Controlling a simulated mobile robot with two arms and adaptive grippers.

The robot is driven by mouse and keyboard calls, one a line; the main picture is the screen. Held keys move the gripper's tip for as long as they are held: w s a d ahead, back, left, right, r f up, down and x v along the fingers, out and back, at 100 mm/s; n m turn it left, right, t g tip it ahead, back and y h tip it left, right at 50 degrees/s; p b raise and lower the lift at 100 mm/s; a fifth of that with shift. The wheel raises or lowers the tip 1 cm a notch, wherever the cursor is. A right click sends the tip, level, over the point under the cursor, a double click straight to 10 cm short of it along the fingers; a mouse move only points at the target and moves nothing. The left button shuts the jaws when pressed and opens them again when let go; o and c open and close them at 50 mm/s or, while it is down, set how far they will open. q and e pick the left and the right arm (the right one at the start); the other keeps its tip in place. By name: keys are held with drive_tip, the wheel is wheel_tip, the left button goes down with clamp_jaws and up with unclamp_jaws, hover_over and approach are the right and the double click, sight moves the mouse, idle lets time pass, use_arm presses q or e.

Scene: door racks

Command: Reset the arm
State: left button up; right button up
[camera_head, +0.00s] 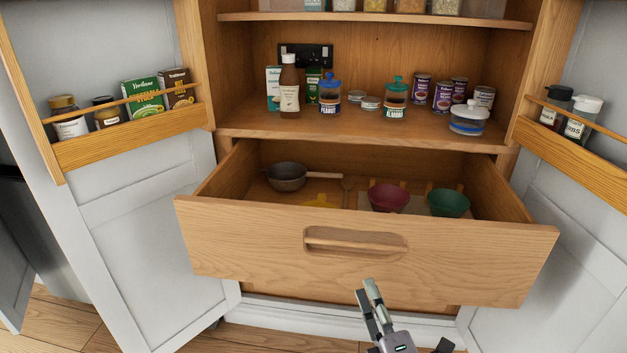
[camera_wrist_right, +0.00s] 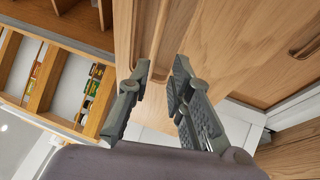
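My right gripper (camera_head: 368,292) is in front of the lower part of the open drawer (camera_head: 470,262), below its handle (camera_head: 355,243) in the head view. In the right wrist view, the right gripper (camera_wrist_right: 161,72) has its two fingers spread apart with nothing between them. The drawer's wooden front and handle (camera_wrist_right: 158,35) show just beyond the fingertips; the gripper looks apart from the handle. My left gripper is in neither view.
The drawer holds a pan (camera_head: 287,176), a red bowl (camera_head: 388,198) and a green bowl (camera_head: 448,203). Jars and cans stand on the shelf (camera_head: 350,131) above. Open cabinet doors with racks flank both sides (camera_head: 130,147) (camera_head: 575,145). Wooden floor (camera_head: 285,340) shows in front.

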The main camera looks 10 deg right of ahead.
drive_tip(key=s+d+f+m+g+h, duration=0.1)
drive_tip(key=s+f+m+g, duration=0.3)
drive_tip(key=f, duration=0.8)
drive_tip(key=s+d+f+m+g+h, duration=0.1)
drive_tip(key=s+d+f+m+g, duration=0.25)
drive_tip(key=f, duration=0.85)
drive_tip(key=s+a+f+m+g+h, duration=0.1)
drive_tip(key=s+f+m+g, duration=0.4)
drive_tip(key=f, duration=0.7)
drive_tip(key=s+f+m+g, duration=0.6)
drive_tip(key=s+f, duration=0.5)
drive_tip(key=s, duration=0.3)
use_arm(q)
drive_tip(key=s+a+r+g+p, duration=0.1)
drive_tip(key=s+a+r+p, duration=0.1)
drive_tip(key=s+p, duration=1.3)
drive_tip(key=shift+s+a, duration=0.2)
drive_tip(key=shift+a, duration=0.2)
use_arm(e)
drive_tip(key=s+d+r, duration=0.1)
drive_tip(key=s+d, duration=0.2)
drive_tip(key=s, duration=1.1)
drive_tip(key=shift+s+d+r+n+y, duration=0.2)
drive_tip(key=shift+r+n+y, duration=0.1)
drive_tip(key=shift+r+n, duration=0.1)
drive_tip(key=shift+g, duration=0.25)
